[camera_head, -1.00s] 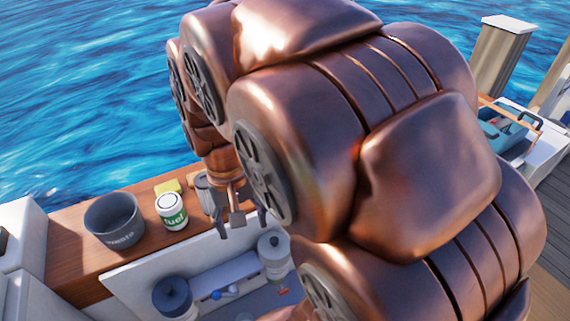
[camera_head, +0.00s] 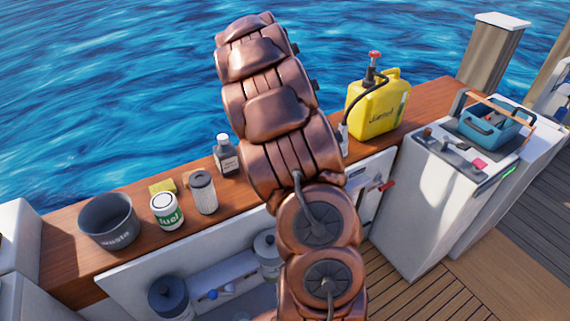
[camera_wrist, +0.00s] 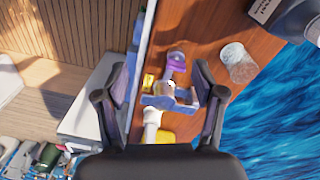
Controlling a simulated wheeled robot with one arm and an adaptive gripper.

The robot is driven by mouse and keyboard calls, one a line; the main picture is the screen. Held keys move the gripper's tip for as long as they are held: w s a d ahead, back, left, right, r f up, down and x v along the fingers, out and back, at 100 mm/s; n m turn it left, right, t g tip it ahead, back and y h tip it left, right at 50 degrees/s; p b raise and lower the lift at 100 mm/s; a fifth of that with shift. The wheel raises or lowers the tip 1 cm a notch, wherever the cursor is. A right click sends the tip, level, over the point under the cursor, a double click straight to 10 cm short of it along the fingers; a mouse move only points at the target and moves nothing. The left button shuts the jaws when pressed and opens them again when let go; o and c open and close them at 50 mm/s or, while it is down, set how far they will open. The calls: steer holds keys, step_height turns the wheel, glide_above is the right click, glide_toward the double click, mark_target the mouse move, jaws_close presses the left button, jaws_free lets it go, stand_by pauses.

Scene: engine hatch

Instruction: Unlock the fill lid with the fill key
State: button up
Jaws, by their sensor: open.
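My gripper (camera_wrist: 162,95) is open in the wrist view, its two dark fingers spread either side of a blue-grey piece (camera_wrist: 165,98) on or over the wooden counter. A purple-topped round part (camera_wrist: 176,60) and a small yellow part (camera_wrist: 148,81) are close by, just beyond it. I cannot tell for sure which of these is the fill key and which the fill lid. I also cannot tell contact with the fingers. In the head view my arm hides the gripper and these parts.
A clear cup (camera_wrist: 238,62) and a dark bottle (camera_wrist: 285,17) stand on the counter's water side. The yellow can (camera_head: 378,105) with a red-topped pump (camera_head: 374,65) stands right of my arm. The waste pot (camera_head: 107,221), fuel can (camera_head: 166,211) and filter (camera_head: 203,192) stand left.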

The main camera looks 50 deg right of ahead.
steer(key=d+f+m, duration=0.1)
steer(key=d+f, duration=0.1)
steer(key=d, duration=0.1)
steer(key=w+d+f+m, duration=0.1)
steer(key=d+f, duration=0.1)
steer(key=d, duration=0.1)
steer(key=w+d+f+m, duration=0.1)
steer(key=d+f, duration=0.2)
steer(key=shift+w+m+t, duration=0.1)
steer(key=shift+m+t, duration=0.2)
steer(key=shift+f+p, duration=1.05)
steer(key=shift+f, duration=2.85)
steer(key=c, duration=1.1)
